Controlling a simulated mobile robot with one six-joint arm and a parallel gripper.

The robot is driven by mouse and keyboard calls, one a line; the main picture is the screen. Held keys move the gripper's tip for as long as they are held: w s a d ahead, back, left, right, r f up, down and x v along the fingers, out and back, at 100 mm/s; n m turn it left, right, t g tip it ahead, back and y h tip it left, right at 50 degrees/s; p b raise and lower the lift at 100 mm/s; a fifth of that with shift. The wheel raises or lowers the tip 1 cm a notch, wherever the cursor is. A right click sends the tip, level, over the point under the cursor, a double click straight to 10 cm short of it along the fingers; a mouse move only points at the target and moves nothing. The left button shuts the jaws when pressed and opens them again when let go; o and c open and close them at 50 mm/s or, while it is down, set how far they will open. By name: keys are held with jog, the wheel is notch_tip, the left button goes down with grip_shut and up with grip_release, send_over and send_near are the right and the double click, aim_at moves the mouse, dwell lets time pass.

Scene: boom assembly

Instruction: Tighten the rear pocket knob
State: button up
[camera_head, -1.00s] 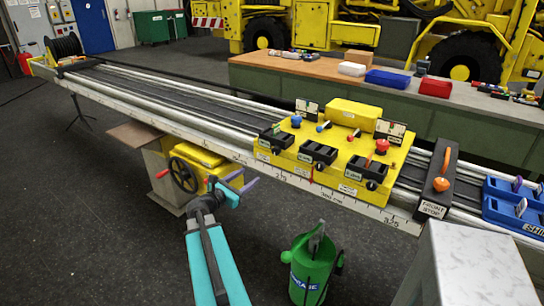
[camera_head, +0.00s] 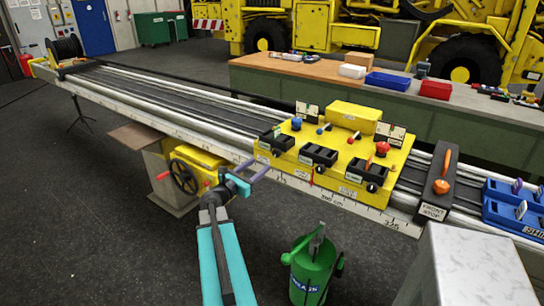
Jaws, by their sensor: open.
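A yellow carriage (camera_head: 340,145) sits on the long rail and bears three black pockets with small labels. The leftmost pocket (camera_head: 277,139), farthest from the front stop, has a small dark knob (camera_head: 276,152) on its near face. The middle pocket (camera_head: 318,155) and the right pocket (camera_head: 367,171) have similar dark knobs. My gripper (camera_head: 259,165) is open and empty, its two purple-grey fingers just left of and below the leftmost pocket's knob. They look apart from it, though depth is hard to judge. The pocket labels are too small to read.
A black block marked front stop (camera_head: 438,185) with an orange knob crosses the rail at right, beside blue parts (camera_head: 513,204). A handwheel (camera_head: 183,176) stands below the rail at left. A green bin (camera_head: 312,270) and a grey box (camera_head: 472,265) are in front.

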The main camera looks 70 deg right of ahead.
aim_at(275, 153)
jog(key=p+x, duration=0.3)
jog(key=x, duration=0.8)
jog(key=shift+d, duration=0.2)
